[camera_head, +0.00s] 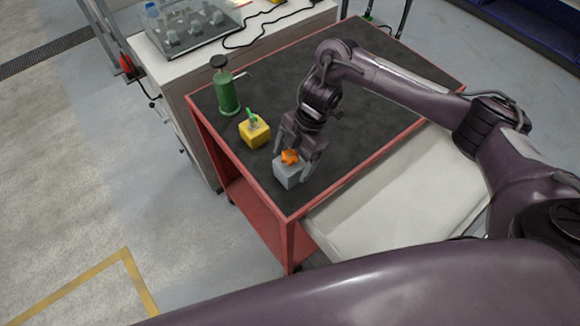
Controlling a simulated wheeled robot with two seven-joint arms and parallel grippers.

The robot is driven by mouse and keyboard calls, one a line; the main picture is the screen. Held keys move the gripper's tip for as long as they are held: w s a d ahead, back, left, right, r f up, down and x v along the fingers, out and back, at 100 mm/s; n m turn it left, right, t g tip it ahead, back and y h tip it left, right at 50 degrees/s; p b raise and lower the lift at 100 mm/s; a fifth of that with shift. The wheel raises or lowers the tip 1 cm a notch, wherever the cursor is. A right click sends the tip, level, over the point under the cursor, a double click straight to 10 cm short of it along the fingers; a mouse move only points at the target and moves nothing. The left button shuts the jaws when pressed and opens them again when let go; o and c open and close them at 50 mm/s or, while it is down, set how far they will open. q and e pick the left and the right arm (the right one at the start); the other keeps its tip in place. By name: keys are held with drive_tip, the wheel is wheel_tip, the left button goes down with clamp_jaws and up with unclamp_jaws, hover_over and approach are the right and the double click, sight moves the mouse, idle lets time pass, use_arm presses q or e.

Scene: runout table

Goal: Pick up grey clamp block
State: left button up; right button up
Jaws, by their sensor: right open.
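The grey clamp block (287,175) sits on the dark top of the red-framed table (375,103), near its front left corner. An orange piece (290,156) is on top of it. My right gripper (292,168) is open and points down over the block, with a finger at each side of it. I cannot tell whether the fingers touch it. The right arm comes in from the right across the table. My left gripper does not show.
A yellow block (255,134) with a green part on top stands just left of my right gripper. A green pump bottle (228,92) stands behind it. A white bench (180,72) with a clear case adjoins the table's left side. The table's middle is clear.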

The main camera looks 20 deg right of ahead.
drive_tip(key=shift+x, duration=1.1)
drive_tip(key=shift+w, duration=0.1)
drive_tip(key=shift+r, duration=0.1)
drive_tip(key=c, duration=1.5)
